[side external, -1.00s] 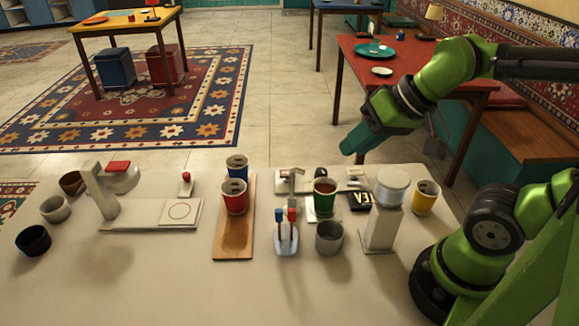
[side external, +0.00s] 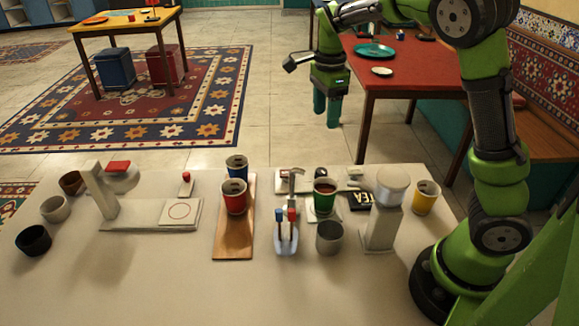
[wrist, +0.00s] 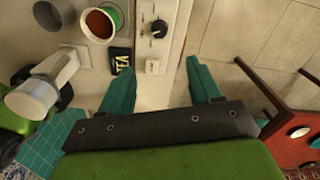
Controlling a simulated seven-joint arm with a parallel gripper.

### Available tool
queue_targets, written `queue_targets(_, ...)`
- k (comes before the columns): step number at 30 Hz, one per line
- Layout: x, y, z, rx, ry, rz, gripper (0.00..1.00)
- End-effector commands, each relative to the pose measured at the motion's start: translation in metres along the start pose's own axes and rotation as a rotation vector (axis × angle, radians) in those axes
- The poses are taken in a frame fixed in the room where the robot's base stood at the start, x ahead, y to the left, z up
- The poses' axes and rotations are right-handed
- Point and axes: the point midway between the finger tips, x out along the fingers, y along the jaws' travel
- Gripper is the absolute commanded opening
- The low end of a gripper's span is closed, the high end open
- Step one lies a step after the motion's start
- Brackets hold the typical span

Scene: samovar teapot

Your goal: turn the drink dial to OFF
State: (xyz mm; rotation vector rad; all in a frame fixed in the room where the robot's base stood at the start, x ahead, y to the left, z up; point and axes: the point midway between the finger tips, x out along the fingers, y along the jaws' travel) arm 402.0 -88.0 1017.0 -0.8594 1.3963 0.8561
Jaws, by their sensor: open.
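The drink dial (wrist: 159,28) is a round black knob with a pale pointer mark, on a white panel (wrist: 172,52) in the wrist view. In the side external view it is small at the table's back edge, behind the green cup, and its setting is too small to read. My gripper (wrist: 160,79) is open and empty, with teal fingers spread on either side of the panel's near end. In the side external view my gripper (side external: 327,122) hangs fingers-down, above and behind the panel. It appears apart from the dial.
A white switch (wrist: 153,66) sits on the panel near the dial. A green cup (side external: 325,203) with dark drink, a grey cup (side external: 329,238), a black TEA sign (side external: 360,201), a white dispenser (side external: 383,225) and a yellow cup (side external: 426,197) stand close by. Open floor lies behind the table.

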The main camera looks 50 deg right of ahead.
Motion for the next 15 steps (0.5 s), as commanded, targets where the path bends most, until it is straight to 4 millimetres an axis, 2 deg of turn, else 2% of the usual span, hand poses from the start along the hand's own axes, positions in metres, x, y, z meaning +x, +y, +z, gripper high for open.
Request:
queue_targets(5,0.016,0.001,0.0,0.015,0.001,0.006,0.63)
queue_targets(15,0.088,0.002,-0.001,0.014,0.002,0.007,0.63)
